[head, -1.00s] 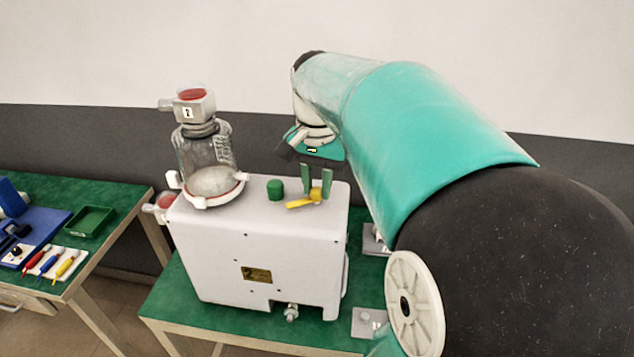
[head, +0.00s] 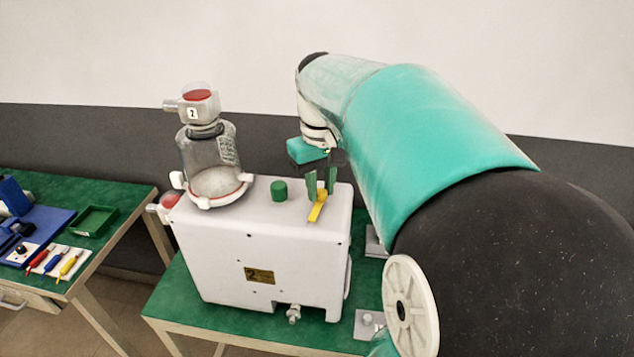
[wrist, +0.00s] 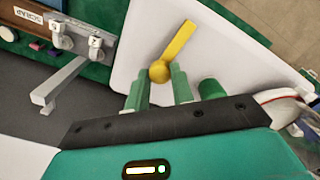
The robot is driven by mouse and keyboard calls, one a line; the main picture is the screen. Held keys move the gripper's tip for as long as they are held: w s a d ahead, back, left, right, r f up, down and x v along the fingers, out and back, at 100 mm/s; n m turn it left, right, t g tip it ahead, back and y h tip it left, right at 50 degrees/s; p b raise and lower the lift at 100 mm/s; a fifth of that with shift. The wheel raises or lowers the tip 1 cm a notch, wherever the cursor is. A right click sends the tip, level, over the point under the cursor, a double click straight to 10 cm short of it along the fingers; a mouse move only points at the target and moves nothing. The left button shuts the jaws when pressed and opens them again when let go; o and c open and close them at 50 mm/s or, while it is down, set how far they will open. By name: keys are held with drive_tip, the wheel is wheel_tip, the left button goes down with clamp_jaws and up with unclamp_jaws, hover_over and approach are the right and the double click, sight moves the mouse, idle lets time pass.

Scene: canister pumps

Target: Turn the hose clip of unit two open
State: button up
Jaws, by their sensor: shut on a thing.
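Unit two is a white pump housing (head: 255,255) with a yellow "2" plate, standing on a green bench. The yellow hose clip (head: 317,209) sits on its top, right of a green cap (head: 279,190). The clip's lever points toward the front edge of the housing. My gripper (head: 321,188) is shut on the clip from above, with a green finger on each side of its hub. In the wrist view the clip's round hub (wrist: 159,71) lies between the fingertips, and its lever (wrist: 180,40) extends away from my gripper.
A glass canister (head: 209,160) with a red-topped head marked 2 stands on the housing's left end. A side table at left holds a green tray (head: 94,220) and several coloured tools. My arm covers the right side.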

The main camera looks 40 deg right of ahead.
sight(321, 191)
drive_tip(key=shift+r+n, duration=0.2)
drive_tip(key=shift+n, duration=0.4)
drive_tip(key=o, duration=1)
drive_tip(key=shift+f, duration=0.1)
wheel_tip(321, 191, up, 14)
drive_tip(key=shift+f, duration=0.1)
